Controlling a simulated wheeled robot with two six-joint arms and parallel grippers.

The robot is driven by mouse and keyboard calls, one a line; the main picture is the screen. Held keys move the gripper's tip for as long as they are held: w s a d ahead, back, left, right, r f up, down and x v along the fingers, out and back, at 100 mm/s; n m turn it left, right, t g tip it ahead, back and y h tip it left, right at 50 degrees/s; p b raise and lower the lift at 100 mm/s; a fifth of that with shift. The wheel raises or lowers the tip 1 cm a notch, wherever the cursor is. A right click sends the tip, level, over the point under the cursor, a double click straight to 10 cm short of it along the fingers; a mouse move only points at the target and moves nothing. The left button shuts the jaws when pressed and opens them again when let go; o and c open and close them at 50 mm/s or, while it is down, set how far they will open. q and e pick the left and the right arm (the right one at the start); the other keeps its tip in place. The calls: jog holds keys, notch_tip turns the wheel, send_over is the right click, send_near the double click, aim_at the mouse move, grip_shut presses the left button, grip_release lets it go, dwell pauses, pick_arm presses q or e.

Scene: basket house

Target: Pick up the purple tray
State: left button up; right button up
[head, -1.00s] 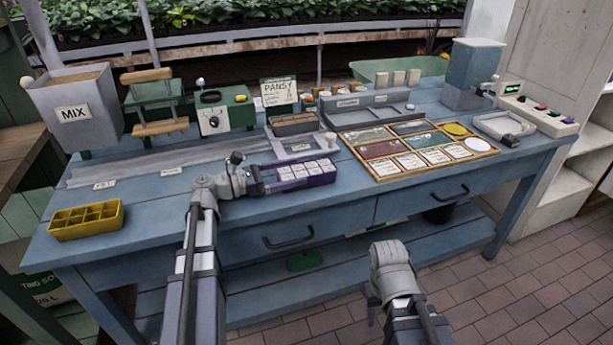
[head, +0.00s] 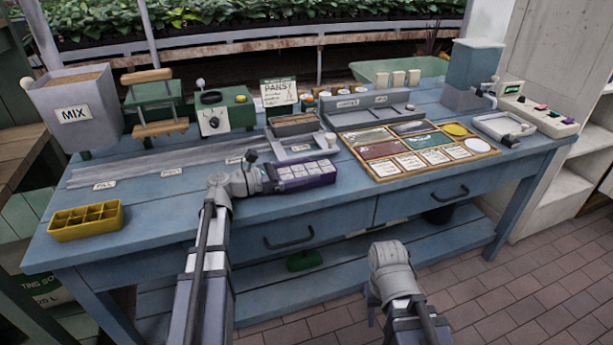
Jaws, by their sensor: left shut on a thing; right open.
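The purple tray (head: 308,182) has several cells filled with white-topped contents. It is at the front middle of the blue workbench (head: 180,215), just left of the seed-packet board. My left gripper (head: 276,177) is shut on the tray's left end. Its fingertips are partly hidden against the tray. I cannot tell whether the tray is clear of the bench top. My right gripper (head: 372,300) is open and empty, low in front of the bench and away from the tray; its fingers are mostly hidden.
A yellow celled tray (head: 86,221) sits at the bench's front left. The packet board (head: 418,150) lies just right of the purple tray. A grey rail (head: 165,160) with labels, a dark-filled tray (head: 294,125) and a grey frame (head: 300,146) are behind.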

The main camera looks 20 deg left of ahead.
aim_at(304, 169)
pick_arm(q)
jog(key=c, duration=0.4)
jog(key=shift+o, duration=0.2)
jog(key=shift+r, duration=0.1)
notch_tip(304, 169, up, 10)
jog(key=p, duration=1)
